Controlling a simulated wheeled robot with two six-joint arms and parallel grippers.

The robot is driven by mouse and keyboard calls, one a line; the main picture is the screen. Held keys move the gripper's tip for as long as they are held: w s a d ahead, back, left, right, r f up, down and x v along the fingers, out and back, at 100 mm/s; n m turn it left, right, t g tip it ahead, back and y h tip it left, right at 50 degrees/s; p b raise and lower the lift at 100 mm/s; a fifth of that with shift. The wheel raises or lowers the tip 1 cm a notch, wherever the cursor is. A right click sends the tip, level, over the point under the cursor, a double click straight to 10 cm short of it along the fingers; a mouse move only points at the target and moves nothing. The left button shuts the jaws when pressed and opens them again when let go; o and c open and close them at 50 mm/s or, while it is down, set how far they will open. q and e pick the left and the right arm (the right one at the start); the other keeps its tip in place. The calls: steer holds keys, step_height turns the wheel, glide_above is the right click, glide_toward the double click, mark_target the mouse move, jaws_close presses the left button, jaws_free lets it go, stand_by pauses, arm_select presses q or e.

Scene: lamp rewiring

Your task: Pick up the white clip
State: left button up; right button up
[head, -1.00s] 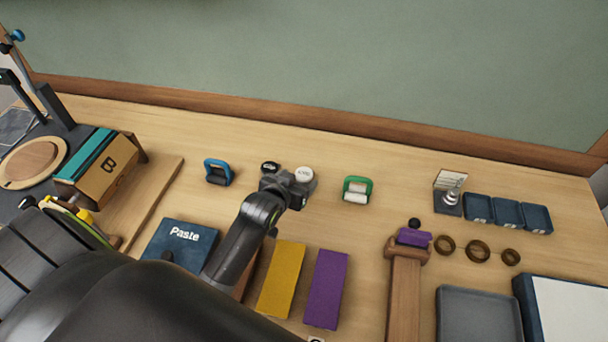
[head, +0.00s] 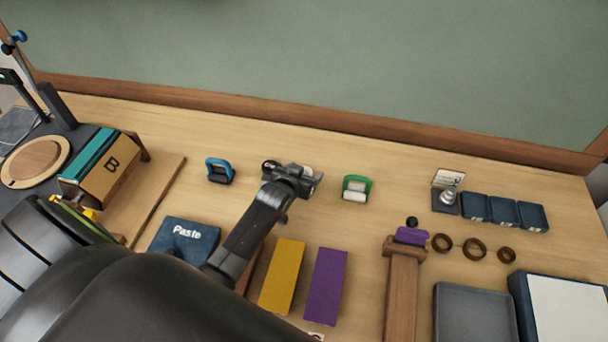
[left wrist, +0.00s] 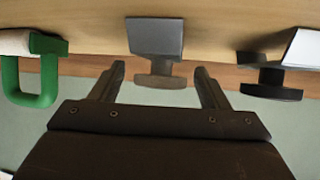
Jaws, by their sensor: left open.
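The white clip (head: 307,169) stands at the back middle of the table, mostly covered by my left gripper (head: 304,179) in the head view. In the left wrist view, what appears to be this clip (left wrist: 156,38) shows as a greyish block with a T-shaped end, in shade. The open fingers of my left gripper (left wrist: 160,75) point towards it, one to each side, with nothing held. I cannot tell whether they reach around it. My right gripper is not in view.
A black clip (head: 268,165) stands close left of the gripper; it also shows in the left wrist view (left wrist: 270,77). A blue-handled piece (head: 219,170) is farther left, a green-handled piece (head: 356,187) to the right. Yellow (head: 282,276) and purple (head: 325,286) blocks lie in front.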

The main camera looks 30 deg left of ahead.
arm_select(q)
steer(key=c, duration=1)
